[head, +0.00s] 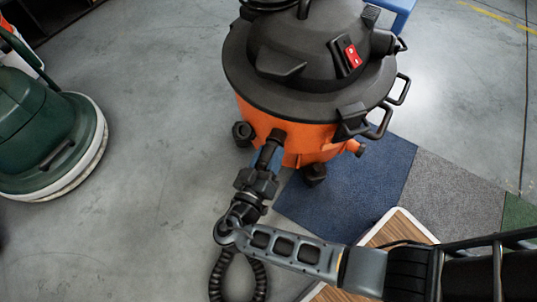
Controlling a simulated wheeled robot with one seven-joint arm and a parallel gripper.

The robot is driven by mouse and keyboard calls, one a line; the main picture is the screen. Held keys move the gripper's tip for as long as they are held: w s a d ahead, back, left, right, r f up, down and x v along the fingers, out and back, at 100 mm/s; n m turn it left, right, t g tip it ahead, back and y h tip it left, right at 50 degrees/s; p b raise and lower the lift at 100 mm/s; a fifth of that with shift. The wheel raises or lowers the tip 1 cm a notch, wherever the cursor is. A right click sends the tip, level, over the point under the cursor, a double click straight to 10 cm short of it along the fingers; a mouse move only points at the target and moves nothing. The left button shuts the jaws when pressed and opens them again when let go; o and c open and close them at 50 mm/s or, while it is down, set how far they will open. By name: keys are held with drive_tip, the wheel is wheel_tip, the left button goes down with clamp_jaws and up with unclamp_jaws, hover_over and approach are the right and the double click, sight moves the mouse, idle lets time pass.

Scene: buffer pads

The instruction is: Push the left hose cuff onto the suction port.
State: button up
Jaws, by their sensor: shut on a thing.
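An orange and black drum vacuum (312,105) stands on the floor at the top middle. Its suction port is at the front of the orange drum, where a black tube-shaped hose cuff (268,154) meets it. I cannot tell port from cuff there, nor whether the cuff is seated on the port. My gripper (262,173) is just below this spot, pointing up at the drum, and is shut on the cuff. Its dark fingers hide part of the cuff. A black ribbed hose (259,275) loops below my wrist; its join to the cuff is hidden.
A green floor machine (30,130) stands at the left. A blue mat (365,185), a grey mat (450,190) and a wood-topped, white-edged piece (400,232) lie on the right, partly under my arm. Grey floor is open between the floor machine and the vacuum.

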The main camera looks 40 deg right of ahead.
drive_tip(key=shift+d, duration=0.15)
drive_tip(key=o, duration=1.4)
drive_tip(key=shift+c, duration=0.2)
drive_tip(key=shift+p+v, duration=0.45)
drive_tip(key=shift+v, duration=3.4)
drive_tip(key=shift+f, duration=0.1)
